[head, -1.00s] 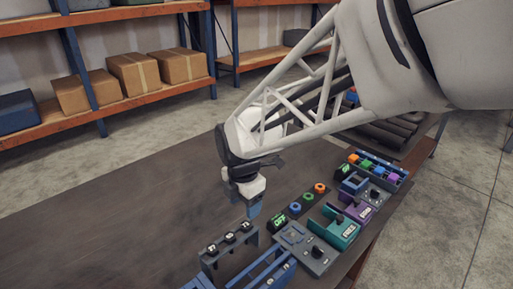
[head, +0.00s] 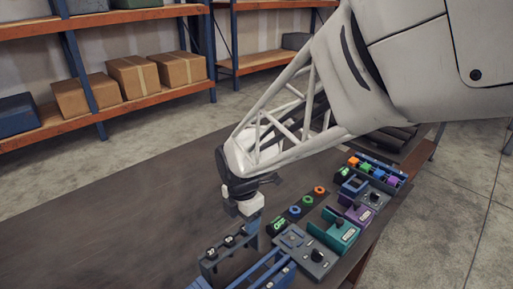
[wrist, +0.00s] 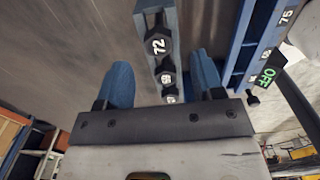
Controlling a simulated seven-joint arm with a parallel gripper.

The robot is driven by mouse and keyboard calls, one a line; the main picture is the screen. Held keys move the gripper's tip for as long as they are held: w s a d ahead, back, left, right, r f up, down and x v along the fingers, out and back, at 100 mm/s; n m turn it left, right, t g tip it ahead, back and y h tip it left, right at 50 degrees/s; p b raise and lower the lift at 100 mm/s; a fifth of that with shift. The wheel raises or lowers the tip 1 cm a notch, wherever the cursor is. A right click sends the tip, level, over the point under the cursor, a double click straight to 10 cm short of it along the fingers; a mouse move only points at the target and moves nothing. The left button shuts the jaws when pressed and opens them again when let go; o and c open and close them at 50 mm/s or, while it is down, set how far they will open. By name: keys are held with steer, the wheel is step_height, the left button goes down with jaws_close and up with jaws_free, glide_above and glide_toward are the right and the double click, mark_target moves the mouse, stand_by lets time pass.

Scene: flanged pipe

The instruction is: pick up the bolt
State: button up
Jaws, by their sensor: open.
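Three black bolts stand in a row in a raised blue-grey rack at the table's front. In the head view the left bolt (head: 211,253) and middle bolt (head: 229,241) show, and my gripper covers the third. In the wrist view the bolt marked 72 (wrist: 158,42) is the largest, with a second bolt (wrist: 167,78) and a third (wrist: 172,99) behind it. My gripper (head: 250,222) is open and empty over the rack's right end. In the wrist view its blue fingers stand on either side of the row, apart from the bolts.
A blue frame (wrist: 246,55) with a 75 label stands to the right in the wrist view. A grey switch box (head: 306,250), a teal box (head: 333,231) and coloured rings (head: 307,201) crowd the table's right side. The table's left (head: 110,210) is clear.

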steer(key=shift+f, duration=1.85)
steer(key=c, duration=1.1)
steer(key=shift+r, duration=0.2)
step_height(320, 180, up, 10)
steer(key=shift+f, duration=0.15)
step_height(320, 180, up, 9)
glide_above(244, 229)
stand_by(1.0)
steer(key=shift+a, duration=0.1)
